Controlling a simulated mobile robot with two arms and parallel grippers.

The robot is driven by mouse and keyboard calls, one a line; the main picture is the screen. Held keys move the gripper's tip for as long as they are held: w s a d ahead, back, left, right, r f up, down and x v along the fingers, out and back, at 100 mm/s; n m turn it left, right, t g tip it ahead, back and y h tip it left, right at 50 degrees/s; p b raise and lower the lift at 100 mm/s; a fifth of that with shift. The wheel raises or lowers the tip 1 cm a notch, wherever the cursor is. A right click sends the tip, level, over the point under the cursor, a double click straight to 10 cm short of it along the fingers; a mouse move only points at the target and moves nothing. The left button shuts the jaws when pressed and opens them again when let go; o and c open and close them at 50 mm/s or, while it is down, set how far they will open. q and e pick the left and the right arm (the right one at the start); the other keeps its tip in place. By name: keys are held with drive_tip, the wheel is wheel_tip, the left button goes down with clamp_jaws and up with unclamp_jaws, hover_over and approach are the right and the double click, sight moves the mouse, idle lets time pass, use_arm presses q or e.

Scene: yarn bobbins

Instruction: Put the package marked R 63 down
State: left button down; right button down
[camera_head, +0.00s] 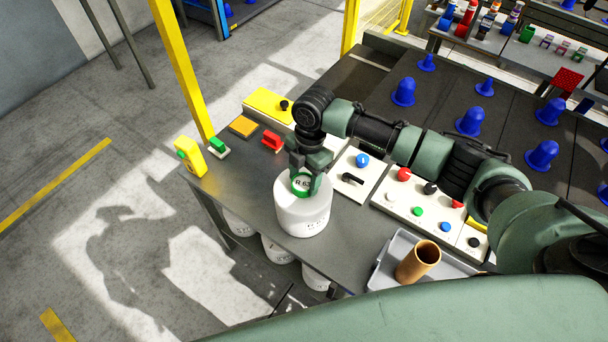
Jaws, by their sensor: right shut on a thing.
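The package marked R 63 (302,218) is a white, round bobbin-like package with a green ring and label on top. It is upright at the near edge of the dark grey table (235,170). My right gripper (307,178) is above it, shut on its top part, with the fingers partly covering the green ring. I cannot tell whether the package's base touches the table top. My left gripper is not in view.
Control panels with coloured buttons (420,205) stand behind and right of the package. A grey tray (388,262) with a brown tube (418,261) is at right. White packages (276,250) sit below the table. Blue cones (471,121) stand farther back.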

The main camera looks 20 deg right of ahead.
drive_tip(key=shift+w+r, duration=0.1)
drive_tip(key=c, duration=0.5)
unclamp_jaws()
drive_tip(key=shift+s, duration=0.2)
wheel_tip(320, 180, up, 12)
drive_tip(key=d+b, duration=0.1)
drive_tip(key=b, duration=0.1)
drive_tip(key=shift+w+d, duration=0.15)
drive_tip(key=shift+w, duration=0.25)
